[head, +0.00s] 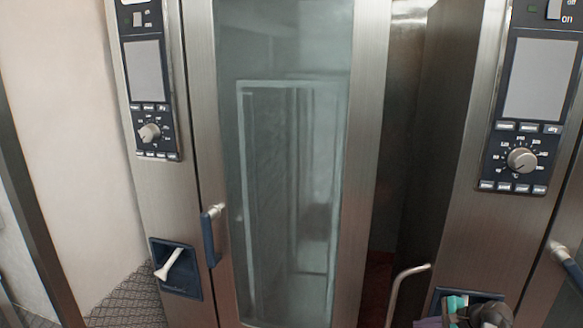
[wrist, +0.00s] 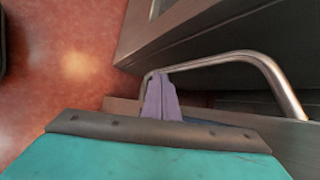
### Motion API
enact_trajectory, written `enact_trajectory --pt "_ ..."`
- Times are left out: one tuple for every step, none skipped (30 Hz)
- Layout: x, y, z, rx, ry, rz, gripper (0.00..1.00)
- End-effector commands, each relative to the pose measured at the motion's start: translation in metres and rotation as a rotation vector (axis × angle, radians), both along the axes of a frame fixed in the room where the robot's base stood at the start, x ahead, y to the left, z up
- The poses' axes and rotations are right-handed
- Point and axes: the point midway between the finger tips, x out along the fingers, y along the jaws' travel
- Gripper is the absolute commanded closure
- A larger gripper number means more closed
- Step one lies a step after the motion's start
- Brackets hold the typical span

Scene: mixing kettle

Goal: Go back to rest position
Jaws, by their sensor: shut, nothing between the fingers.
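My gripper (wrist: 158,90) shows in the wrist view as purple fingers beyond a dark edge and a teal body. The fingers are together and hold nothing. A curved metal bar (wrist: 235,60) passes close by the fingertips; I cannot tell whether they touch it. In the head view the bar (head: 401,287) shows low, right of centre. A bit of my gripper (head: 428,322) shows at the bottom edge there, beside the teal and dark parts of my arm.
A steel oven cabinet with a tall closed glass door (head: 290,180) stands ahead, with a blue handle (head: 210,235) and a control panel (head: 148,75). A second cabinet (head: 470,120) stands close at right. Reddish floor (wrist: 70,70) lies open at left in the wrist view.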

Motion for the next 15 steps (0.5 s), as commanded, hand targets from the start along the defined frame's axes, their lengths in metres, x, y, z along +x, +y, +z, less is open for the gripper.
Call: enact_trajectory --pt "0.0 0.018 -0.008 -0.035 0.009 0.054 1.0" --pt "-0.001 0.026 -0.013 -0.056 0.015 0.085 1.0" --pt "-0.002 0.037 -0.02 -0.085 0.022 0.126 1.0" --pt "-0.002 0.045 -0.025 -0.106 0.027 0.158 1.0" --pt "-0.003 0.054 -0.029 -0.127 0.032 0.189 1.0" --pt "-0.005 0.064 -0.035 -0.156 0.037 0.231 1.0" --pt "-0.006 0.072 -0.04 -0.177 0.04 0.264 1.0" --pt "-0.007 0.079 -0.044 -0.198 0.045 0.295 1.0" --pt "-0.009 0.089 -0.05 -0.226 0.049 0.34 1.0" --pt "-0.011 0.096 -0.054 -0.246 0.052 0.373 1.0" --pt "-0.012 0.104 -0.058 -0.268 0.056 0.406 1.0" --pt "-0.015 0.113 -0.063 -0.294 0.06 0.451 1.0" --pt "-0.017 0.12 -0.067 -0.314 0.063 0.484 1.0" --pt "-0.019 0.127 -0.071 -0.335 0.066 0.519 1.0" --pt "-0.022 0.136 -0.076 -0.362 0.068 0.565 1.0"
